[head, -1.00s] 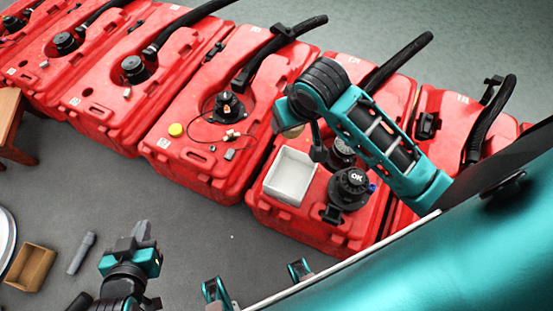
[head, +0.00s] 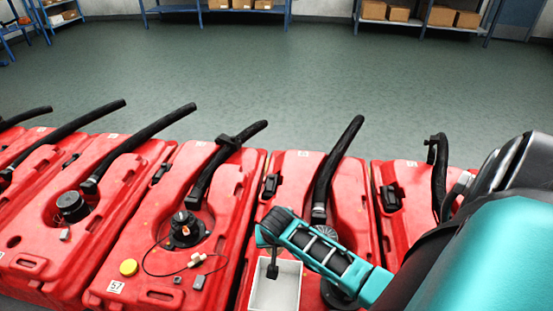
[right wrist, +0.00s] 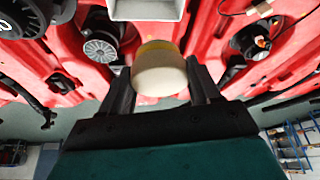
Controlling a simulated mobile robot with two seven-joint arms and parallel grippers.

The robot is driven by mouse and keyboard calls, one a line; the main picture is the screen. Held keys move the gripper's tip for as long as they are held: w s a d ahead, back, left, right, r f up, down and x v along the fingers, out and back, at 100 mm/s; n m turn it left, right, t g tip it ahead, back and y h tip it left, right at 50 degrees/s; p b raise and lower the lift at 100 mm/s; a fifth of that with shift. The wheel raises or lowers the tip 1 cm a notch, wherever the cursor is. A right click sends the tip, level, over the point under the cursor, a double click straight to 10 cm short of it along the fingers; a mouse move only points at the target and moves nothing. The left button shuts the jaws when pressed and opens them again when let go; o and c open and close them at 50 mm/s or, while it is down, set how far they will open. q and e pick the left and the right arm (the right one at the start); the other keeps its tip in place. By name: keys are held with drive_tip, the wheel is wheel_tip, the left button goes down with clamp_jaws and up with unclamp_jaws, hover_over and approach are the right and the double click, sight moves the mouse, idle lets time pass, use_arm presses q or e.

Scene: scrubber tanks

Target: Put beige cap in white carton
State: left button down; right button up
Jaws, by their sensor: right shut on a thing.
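The beige cap (right wrist: 158,76) is held between the two dark fingers of my right gripper (right wrist: 160,84) in the right wrist view. The white carton (head: 287,286) is an open box on a red tank, at the bottom of the head view. It also shows at the top edge of the right wrist view (right wrist: 146,10), beyond the cap and apart from it in the picture. In the head view my right gripper (head: 272,266) overlaps the carton's far side, and I cannot make out the cap there. My left gripper is out of view.
Red tanks with black hoses stand in a row. A neighbouring tank (head: 150,225) bears a yellow cap (head: 129,267), a black fitting (head: 185,230) with a thin cable, and small grey parts. Green floor lies open behind, with shelves of boxes (head: 398,13) farther back.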

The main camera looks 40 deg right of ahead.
drive_tip(key=shift+m, duration=0.3)
drive_tip(key=f, duration=0.1)
drive_tip(key=d+f+b, duration=0.1)
drive_tip(key=f, duration=0.2)
drive_tip(key=shift+s+d, duration=0.15)
drive_tip(key=shift+s, duration=0.15)
drive_tip(key=b, duration=0.7)
hover_over(278, 279)
drive_tip(key=s+a, duration=0.1)
wheel_tip(278, 279, down, 13)
drive_tip(key=shift+s+f, duration=0.15)
drive_tip(key=shift+f, duration=0.05)
wheel_tip(278, 279, down, 4)
drive_tip(key=shift+b, duration=1.15)
drive_tip(key=shift+f, duration=0.35)
drive_tip(key=shift+f+b, duration=0.15)
drive_tip(key=shift+b, duration=0.15)
drive_tip(key=o, duration=1)
drive_tip(key=shift+o, duration=0.2)
